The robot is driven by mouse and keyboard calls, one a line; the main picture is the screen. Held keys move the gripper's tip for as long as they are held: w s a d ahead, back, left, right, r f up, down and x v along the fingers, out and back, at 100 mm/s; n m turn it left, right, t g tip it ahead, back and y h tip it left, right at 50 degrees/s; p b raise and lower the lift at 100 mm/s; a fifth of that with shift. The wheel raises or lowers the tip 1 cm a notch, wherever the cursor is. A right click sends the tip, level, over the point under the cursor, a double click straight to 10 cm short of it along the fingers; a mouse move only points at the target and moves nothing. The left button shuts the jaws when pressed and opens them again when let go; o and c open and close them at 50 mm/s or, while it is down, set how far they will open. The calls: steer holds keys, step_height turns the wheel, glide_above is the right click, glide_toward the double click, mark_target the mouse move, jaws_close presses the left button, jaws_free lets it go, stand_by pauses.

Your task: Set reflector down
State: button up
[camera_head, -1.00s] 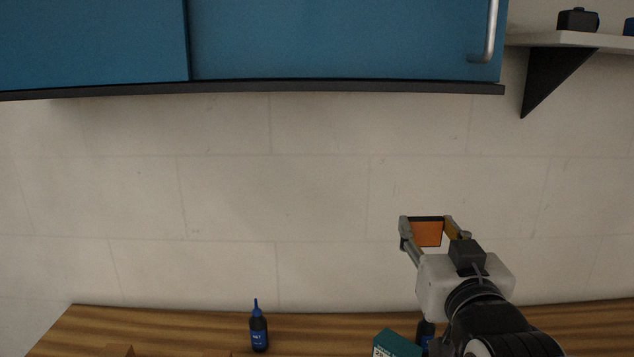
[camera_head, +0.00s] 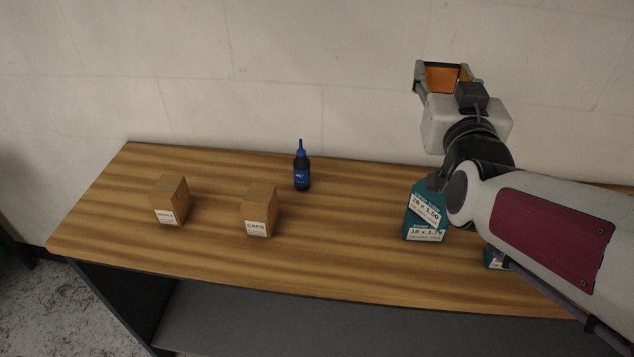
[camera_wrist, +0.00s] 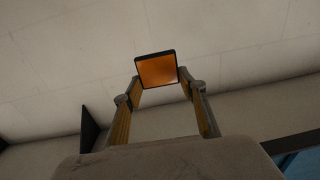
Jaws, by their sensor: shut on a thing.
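The orange reflector (camera_head: 441,78) with a dark frame is held up in the air in front of the wall. My gripper (camera_head: 446,72) is shut on it, one finger at each side. The reflector also shows in the wrist view (camera_wrist: 157,69), between my gripper's fingertips (camera_wrist: 158,80), with only wall behind it. It is well above the wooden bench top (camera_head: 220,215) and touches nothing but the fingers.
On the bench stand a cardboard box (camera_head: 171,201) at left, a box marked CAPS (camera_head: 260,211), a dark bottle with a blue cap (camera_head: 302,172), and teal boxes (camera_head: 425,212) partly behind my arm. Bare wood lies between the CAPS box and the teal boxes.

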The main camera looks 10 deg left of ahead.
steer(key=w+a+f+h, duration=0.1)
steer(key=w+a+f, duration=0.3)
steer(key=a+f, duration=0.8)
steer(key=s+a+f+m+h, duration=0.2)
steer(key=s+a+f+h, duration=0.1)
steer(key=s+a+f, duration=0.4)
steer(key=a+f, duration=0.3)
steer(key=f, duration=0.3)
steer(key=shift+s+f+m, duration=0.15)
steer(key=shift+s+m, duration=0.05)
steer(key=shift+m, duration=0.2)
steer(key=shift+f, duration=2.9)
steer(key=shift+f, duration=0.1)
steer(key=shift+f, duration=1.8)
